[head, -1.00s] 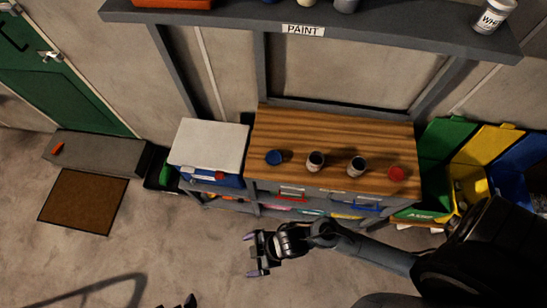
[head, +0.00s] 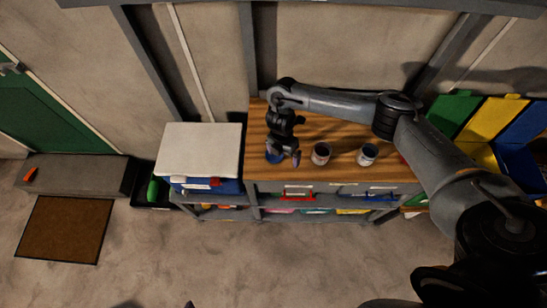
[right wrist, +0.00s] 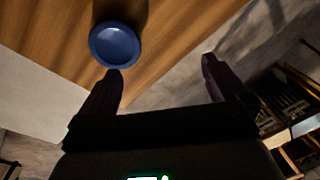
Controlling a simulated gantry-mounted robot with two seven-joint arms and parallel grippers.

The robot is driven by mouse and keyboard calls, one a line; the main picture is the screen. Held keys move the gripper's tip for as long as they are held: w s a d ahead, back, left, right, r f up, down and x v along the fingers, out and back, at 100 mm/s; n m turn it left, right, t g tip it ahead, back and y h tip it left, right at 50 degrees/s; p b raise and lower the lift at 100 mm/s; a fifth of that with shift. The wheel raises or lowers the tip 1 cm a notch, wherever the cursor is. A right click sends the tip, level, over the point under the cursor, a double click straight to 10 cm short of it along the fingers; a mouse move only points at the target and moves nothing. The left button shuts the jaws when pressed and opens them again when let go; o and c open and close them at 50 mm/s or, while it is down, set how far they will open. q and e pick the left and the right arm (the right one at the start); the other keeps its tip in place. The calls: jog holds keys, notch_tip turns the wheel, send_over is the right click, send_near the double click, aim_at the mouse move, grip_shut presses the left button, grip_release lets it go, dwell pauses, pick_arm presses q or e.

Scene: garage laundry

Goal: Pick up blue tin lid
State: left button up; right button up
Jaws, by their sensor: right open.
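The blue tin lid (head: 274,157) lies flat near the front left of the wooden bench top (head: 262,132), partly hidden by my right gripper in the head view. My right gripper (head: 286,160) is open and empty above the lid, pointing down. In the right wrist view the lid (right wrist: 114,44) shows whole, just beyond the tip of the left finger. It is not centred between the two fingers (right wrist: 162,68), and nothing is between them. Only a small dark tip, seemingly of my left gripper (head: 190,303), shows at the bottom edge of the head view.
A red lid (head: 403,159) is mostly hidden behind my right arm. A white-topped unit (head: 203,150) stands left of the bench. Coloured bins (head: 480,118) stand to the right.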

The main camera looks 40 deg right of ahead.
jog(key=shift+t, duration=0.7)
jog(key=w+b, duration=0.2)
jog(key=w, duration=0.1)
jog(key=w+d+b, duration=0.1)
jog(key=w, duration=0.1)
jog(key=shift+w+r, duration=0.15)
jog(key=shift+a+f+b, duration=0.1)
jog(key=shift+f+b, duration=0.3)
jog(key=shift+f, duration=0.55)
notch_tip(320, 180, down, 4)
jog(key=shift+a+r, duration=0.1)
jog(key=shift+a, duration=0.05)
jog(key=shift+f, duration=0.4)
jog(key=c, duration=1)
jog(key=shift+r, duration=0.1)
